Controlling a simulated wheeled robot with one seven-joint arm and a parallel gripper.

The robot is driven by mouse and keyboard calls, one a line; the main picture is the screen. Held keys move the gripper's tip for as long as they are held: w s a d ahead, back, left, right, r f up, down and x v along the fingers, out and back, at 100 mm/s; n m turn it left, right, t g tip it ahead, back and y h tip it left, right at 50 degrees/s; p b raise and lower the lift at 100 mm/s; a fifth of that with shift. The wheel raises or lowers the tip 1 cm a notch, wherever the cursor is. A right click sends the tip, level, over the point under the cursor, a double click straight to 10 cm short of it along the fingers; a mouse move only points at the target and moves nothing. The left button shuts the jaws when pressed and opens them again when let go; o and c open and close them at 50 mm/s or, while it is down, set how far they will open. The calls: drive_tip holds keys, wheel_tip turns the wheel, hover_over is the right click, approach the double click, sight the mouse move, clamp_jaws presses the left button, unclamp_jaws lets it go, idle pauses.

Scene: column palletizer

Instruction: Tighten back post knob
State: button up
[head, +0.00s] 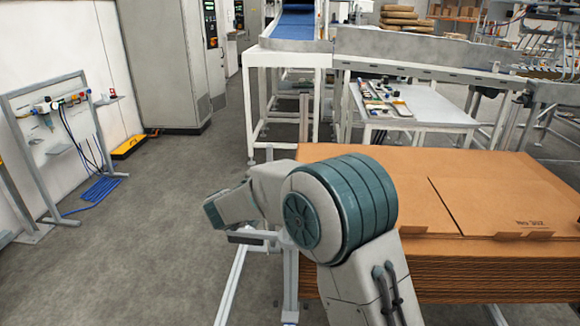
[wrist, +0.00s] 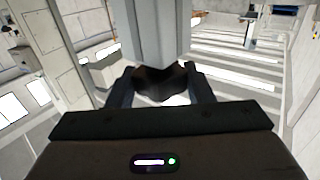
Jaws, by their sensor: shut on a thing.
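In the wrist view a dark knob (wrist: 160,79) sits at the lower end of a grey post (wrist: 152,25) as seen there. My gripper (wrist: 162,88) has one finger on each side of the knob and is shut on it. The knob's lower part is partly hidden by the gripper body. In the head view my arm reaches over a light grey frame with an upright post (head: 290,282). The knob and my fingertips are hidden there behind my arm.
A stack of flat brown cardboard (head: 500,195) stands close to my arm on the right. A white-legged conveyor (head: 290,50) and a side table (head: 440,108) stand behind. A grey rack (head: 45,100) with cables stands at left. The floor (head: 180,220) between is clear.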

drive_tip(key=shift+r+m+g+h, duration=0.15)
drive_tip(key=shift+m+g+h, duration=0.15)
drive_tip(key=o, duration=1)
drive_tip(key=shift+c, duration=0.2)
drive_tip(key=b+v, duration=0.1)
drive_tip(key=v, duration=1.2)
drive_tip(key=shift+s+a, duration=0.25)
